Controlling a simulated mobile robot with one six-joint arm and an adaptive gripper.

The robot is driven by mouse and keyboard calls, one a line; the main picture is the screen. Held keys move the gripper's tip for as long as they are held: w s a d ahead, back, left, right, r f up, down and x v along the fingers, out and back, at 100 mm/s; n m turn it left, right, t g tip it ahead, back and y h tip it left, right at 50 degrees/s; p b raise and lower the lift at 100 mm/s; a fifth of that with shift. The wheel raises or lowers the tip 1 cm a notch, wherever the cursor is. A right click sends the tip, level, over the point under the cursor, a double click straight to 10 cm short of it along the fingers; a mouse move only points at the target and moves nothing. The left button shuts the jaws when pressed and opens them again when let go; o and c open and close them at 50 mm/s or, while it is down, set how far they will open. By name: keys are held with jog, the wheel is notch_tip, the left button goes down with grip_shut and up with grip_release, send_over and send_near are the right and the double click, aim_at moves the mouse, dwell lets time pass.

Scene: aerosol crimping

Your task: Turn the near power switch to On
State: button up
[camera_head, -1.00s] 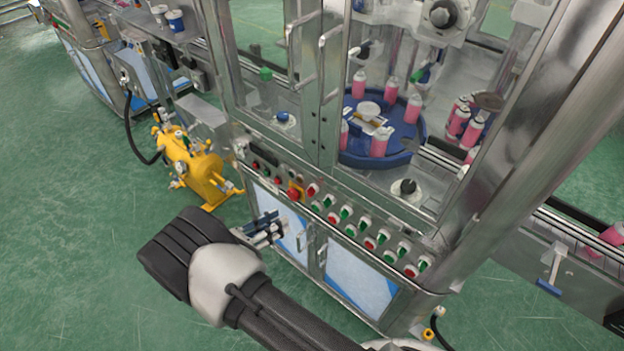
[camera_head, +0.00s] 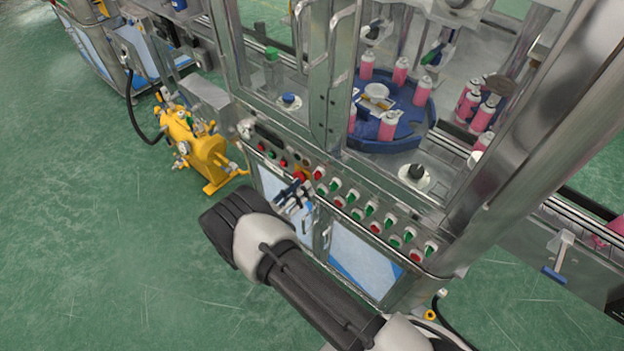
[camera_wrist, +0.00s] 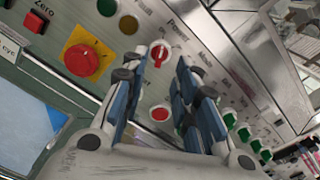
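The power switch (camera_wrist: 160,54) is a red knob in a white round bezel under the label "Power" in the wrist view. Its red handle looks roughly upright in that picture; I cannot read its position marks. In the head view it appears as the red knob (camera_head: 319,173) just right of the emergency stop. My gripper (camera_wrist: 170,72) is open, with one blue-and-black finger on each side of the switch's line in the wrist view. The gripper (camera_head: 291,192) is near the panel front in the head view. I cannot tell whether it touches the switch.
A red emergency stop (camera_wrist: 82,60) on a yellow plate is left of the fingers. A red button (camera_wrist: 159,113) shows between them. Green switches (camera_wrist: 245,134) lie to the right. Door handles (camera_head: 327,233) stick out below the panel.

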aim_at(317, 176)
jog(key=shift+x, duration=2.8)
jog(key=shift+c, duration=0.5)
grip_shut()
